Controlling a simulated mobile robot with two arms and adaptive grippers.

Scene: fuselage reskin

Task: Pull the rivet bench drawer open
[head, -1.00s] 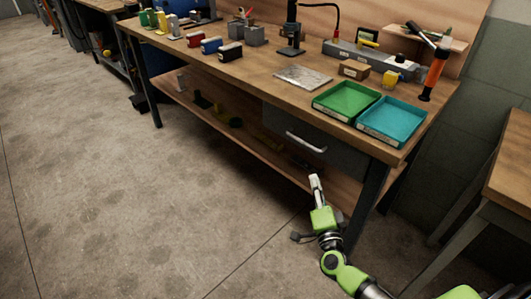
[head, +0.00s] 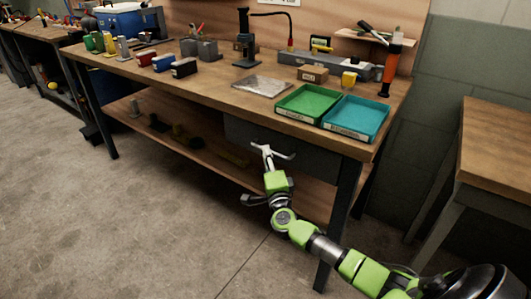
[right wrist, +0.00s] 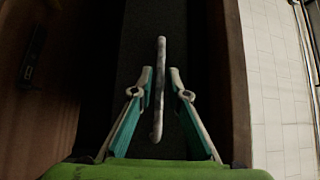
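The rivet bench drawer (head: 315,160) is a dark grey front under the wooden bench top, and it looks shut. Its pale bar handle (head: 287,156) is partly hidden behind my right gripper (head: 267,149). In the right wrist view, the handle (right wrist: 159,85) stands upright in the picture between the two fingertips of my right gripper (right wrist: 159,84). The fingers are apart, with a gap visible on each side of the handle. The dark drawer front (right wrist: 190,35) lies behind it. My left gripper is not in view.
The bench top (head: 215,85) carries a green tray (head: 306,104), a teal tray (head: 355,118), a metal plate (head: 261,86) and several small boxes. A bench leg (head: 342,215) stands right of my gripper. A lower shelf (head: 205,160) runs underneath. Another table (head: 495,140) stands at the right.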

